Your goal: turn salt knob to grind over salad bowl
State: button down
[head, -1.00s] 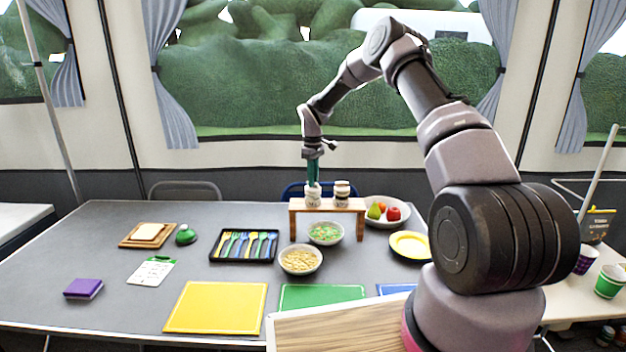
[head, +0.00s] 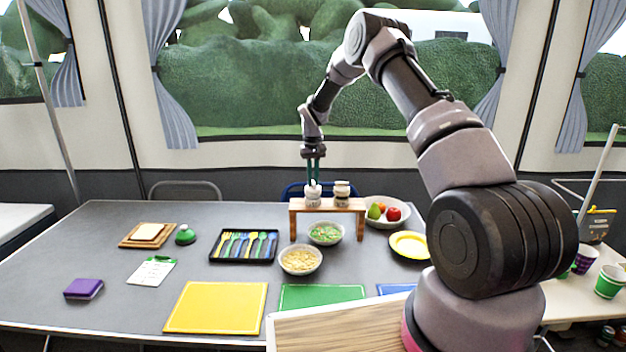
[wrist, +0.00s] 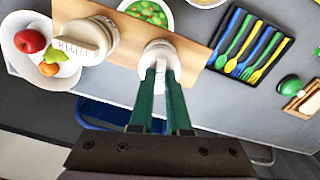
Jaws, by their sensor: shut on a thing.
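A pale grinder (head: 313,199) stands upright on the left part of a small wooden stand (head: 350,206). My gripper (head: 314,182) reaches down from above with its green fingers shut on the knob at the grinder's top. In the wrist view the fingers (wrist: 160,70) close around the white knob (wrist: 160,50). I cannot read a label on this grinder. A second grinder (head: 342,193) stands to its right, apart from my gripper. The salad bowl (head: 325,241), with green and red pieces inside, sits on the table below the stand's front; it also shows in the wrist view (wrist: 171,18).
A bowl of pale food (head: 300,271) sits in front of the salad bowl. A cutlery tray (head: 215,246) is to the left. A fruit bowl (head: 398,218) and yellow plate (head: 410,245) are to the right.

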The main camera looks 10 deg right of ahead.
aim_at(313, 182)
dwell(0.4)
jog(key=c, duration=0.9)
grip_release()
notch_tip(313, 182, up, 11)
jog(key=shift+f, duration=0.1)
